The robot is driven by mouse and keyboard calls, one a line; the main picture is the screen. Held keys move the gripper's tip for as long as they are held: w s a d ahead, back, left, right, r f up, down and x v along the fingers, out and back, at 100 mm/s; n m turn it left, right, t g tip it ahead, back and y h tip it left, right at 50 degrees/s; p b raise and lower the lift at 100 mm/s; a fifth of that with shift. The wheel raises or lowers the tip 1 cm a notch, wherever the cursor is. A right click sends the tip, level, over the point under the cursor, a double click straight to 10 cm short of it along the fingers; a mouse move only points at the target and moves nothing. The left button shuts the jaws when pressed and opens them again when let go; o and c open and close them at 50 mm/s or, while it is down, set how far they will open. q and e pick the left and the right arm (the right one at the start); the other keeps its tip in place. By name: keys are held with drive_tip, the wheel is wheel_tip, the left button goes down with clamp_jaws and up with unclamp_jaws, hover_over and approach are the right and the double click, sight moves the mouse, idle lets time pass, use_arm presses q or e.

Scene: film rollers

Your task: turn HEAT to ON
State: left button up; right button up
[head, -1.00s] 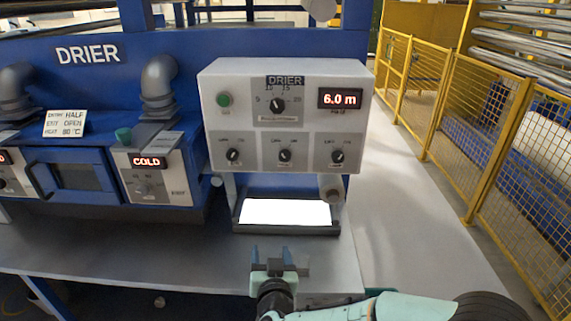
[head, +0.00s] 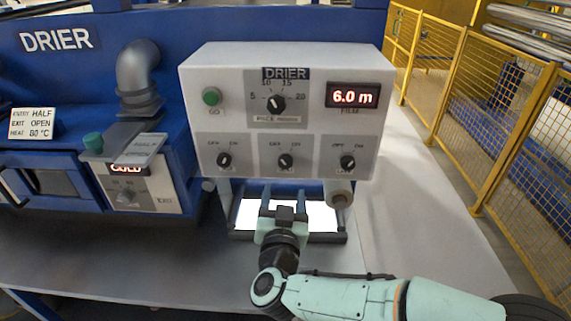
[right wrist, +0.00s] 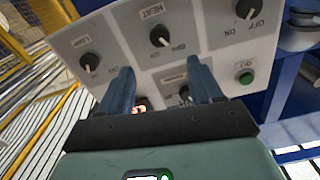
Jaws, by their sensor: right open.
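The DRIER control box (head: 200,120) stands on the bench with a row of three small black knobs. The middle one is the HEAT knob (head: 285,161), with OFF and ON marks above it. Its pointer is too small to read surely. The HEAT knob also shows in the right wrist view (right wrist: 160,36), with its HEAT label beside it. My right gripper (head: 283,198) is open and empty, below and in front of the HEAT knob, apart from it. In the right wrist view its two blue fingers (right wrist: 162,68) point toward the panel. My left gripper is out of view.
A larger dial (head: 276,103), a green button (head: 211,97) and a red 6.0 m display (head: 353,95) sit above the knobs. A bright white panel (head: 318,215) and a roller end (head: 340,195) lie below the box. A yellow fence (head: 480,150) runs on the right.

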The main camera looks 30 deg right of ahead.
sight(286, 164)
drive_tip(key=p+x, duration=0.2)
drive_tip(key=x, duration=0.9)
drive_tip(key=shift+a, duration=0.15)
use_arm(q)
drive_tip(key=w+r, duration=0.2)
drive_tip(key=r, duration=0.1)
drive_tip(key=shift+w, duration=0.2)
use_arm(e)
drive_tip(key=c, duration=1.1)
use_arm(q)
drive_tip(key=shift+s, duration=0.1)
use_arm(e)
drive_tip(key=shift+o, duration=0.2)
